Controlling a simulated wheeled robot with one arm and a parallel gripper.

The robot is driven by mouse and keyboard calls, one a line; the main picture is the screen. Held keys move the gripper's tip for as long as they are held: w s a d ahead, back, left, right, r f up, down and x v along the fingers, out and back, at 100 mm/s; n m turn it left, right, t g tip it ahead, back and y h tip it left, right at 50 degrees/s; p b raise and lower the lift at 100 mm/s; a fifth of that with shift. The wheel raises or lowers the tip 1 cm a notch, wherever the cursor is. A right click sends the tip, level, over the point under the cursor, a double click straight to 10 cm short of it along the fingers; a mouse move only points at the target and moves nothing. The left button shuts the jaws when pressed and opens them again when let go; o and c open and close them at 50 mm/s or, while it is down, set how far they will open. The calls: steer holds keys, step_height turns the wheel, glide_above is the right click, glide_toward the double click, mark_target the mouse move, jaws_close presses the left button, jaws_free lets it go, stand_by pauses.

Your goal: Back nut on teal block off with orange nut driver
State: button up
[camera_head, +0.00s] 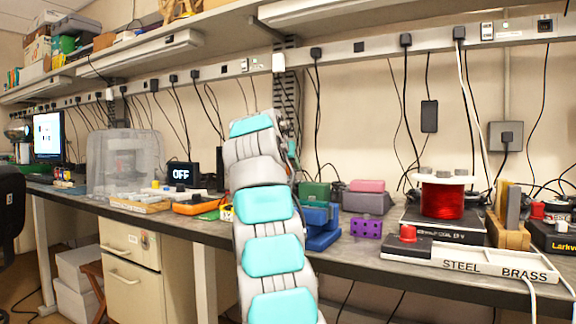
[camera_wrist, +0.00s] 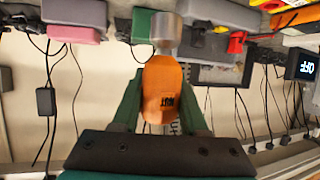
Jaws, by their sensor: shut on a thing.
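In the wrist view my gripper (camera_wrist: 159,100) is shut on the orange nut driver (camera_wrist: 161,88), with one dark green finger on each side of its handle. The handle reads "NUT", and its metal socket end (camera_wrist: 165,30) points to the top of the picture. A green block (camera_wrist: 143,24) shows just beside the socket end; it may be the teal block, but I cannot tell. A dark green block (camera_head: 314,191) also stands on the bench in the head view. I see no nut clearly. In the head view my arm hides most of my gripper and the driver.
A blue vise-like thing (camera_head: 321,226) and a purple block (camera_head: 366,227) stand right of my arm. Farther right are a red coil (camera_head: 443,200) and a "STEEL BRASS" tray (camera_head: 480,262). A clear case (camera_head: 122,168) and an "OFF" display (camera_head: 182,174) stand left. Cables hang behind.

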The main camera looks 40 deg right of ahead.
steer(key=shift+r+p, duration=1.8)
jaws_close()
